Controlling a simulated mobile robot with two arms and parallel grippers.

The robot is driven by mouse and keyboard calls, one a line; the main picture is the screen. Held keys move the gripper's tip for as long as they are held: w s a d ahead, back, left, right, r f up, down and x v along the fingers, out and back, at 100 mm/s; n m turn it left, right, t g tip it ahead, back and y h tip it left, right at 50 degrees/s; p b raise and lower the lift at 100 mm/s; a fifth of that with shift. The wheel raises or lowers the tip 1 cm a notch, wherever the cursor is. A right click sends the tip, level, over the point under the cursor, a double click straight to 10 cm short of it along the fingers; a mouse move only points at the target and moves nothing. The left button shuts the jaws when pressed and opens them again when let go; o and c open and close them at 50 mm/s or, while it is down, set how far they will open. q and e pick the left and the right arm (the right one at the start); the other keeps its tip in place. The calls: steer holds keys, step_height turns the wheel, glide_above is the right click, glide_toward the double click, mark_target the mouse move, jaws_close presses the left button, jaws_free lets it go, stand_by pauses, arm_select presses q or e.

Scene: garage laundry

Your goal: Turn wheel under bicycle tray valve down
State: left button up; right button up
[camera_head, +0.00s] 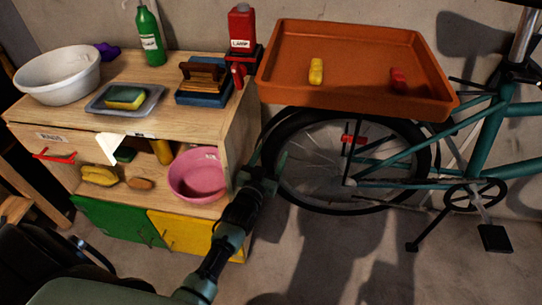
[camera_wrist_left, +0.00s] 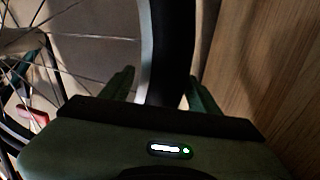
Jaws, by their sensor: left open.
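The bicycle wheel (camera_head: 346,211) stands below the orange tray (camera_head: 350,50) in the head view, its top partly hidden by the tray. A small red piece (camera_head: 353,139) sits among the spokes near the hub; I cannot tell whether it is the valve. My left gripper (camera_head: 265,168) is at the wheel's left edge. In the left wrist view, the tyre (camera_wrist_left: 170,40) runs between the two open fingers (camera_wrist_left: 163,90), with no clear grip on it. A red piece (camera_wrist_left: 32,115) shows at the left there, near the spokes.
A wooden cabinet (camera_head: 237,140) stands close to the left of the wheel and my gripper. A pink bowl (camera_head: 197,177) sits on its shelf. The teal bicycle frame (camera_head: 487,140) and pedal (camera_head: 495,238) are at the right. Bare floor lies in front.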

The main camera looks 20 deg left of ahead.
arm_select(q)
jaws_close()
steer(key=shift+f+n, duration=0.3)
steer(key=shift+f, duration=0.2)
jaws_free()
arm_select(e)
steer(key=shift+w+r, duration=0.2)
steer(key=shift+r, duration=0.15)
arm_select(q)
steer(key=shift+s, duration=0.15)
steer(key=s, duration=0.5)
steer(key=s+p, duration=0.1)
steer(key=s, duration=0.1)
steer(key=shift+s+d, duration=0.25)
steer(key=shift+d, duration=0.05)
arm_select(e)
steer(key=s+f, duration=0.2)
steer(key=f, duration=0.1)
steer(key=shift+s+d, duration=0.15)
steer(key=shift+s, duration=0.05)
